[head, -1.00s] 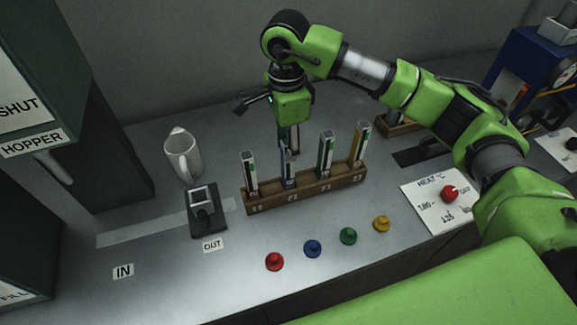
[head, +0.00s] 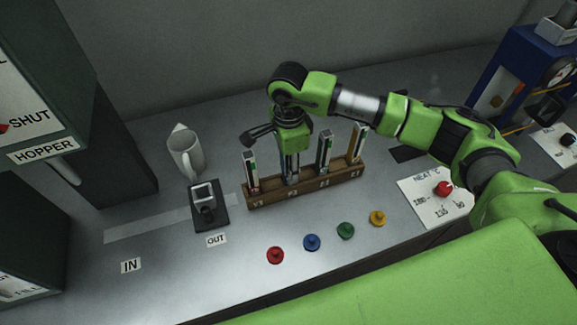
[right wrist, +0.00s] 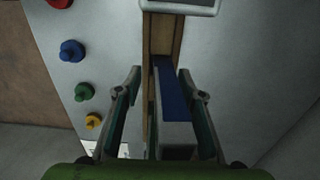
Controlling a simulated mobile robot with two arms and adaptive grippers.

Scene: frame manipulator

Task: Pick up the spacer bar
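Several upright pale bars stand in the slots of a wooden rack (head: 300,192) in the head view. No label tells which one is the spacer bar. My right gripper (right wrist: 160,72) points down over the second slot from the left. In the right wrist view its fingers are apart, one on each side of a bar with a blue face (right wrist: 174,95). A gap shows between the left finger and this bar; contact on the right is unclear. In the head view the gripper (head: 290,165) partly hides this bar. My left gripper is not in view.
Red (head: 275,255), blue (head: 312,242), green (head: 345,231) and yellow (head: 377,218) knobs line the front of the counter. A card with a red knob (head: 444,189) lies right.

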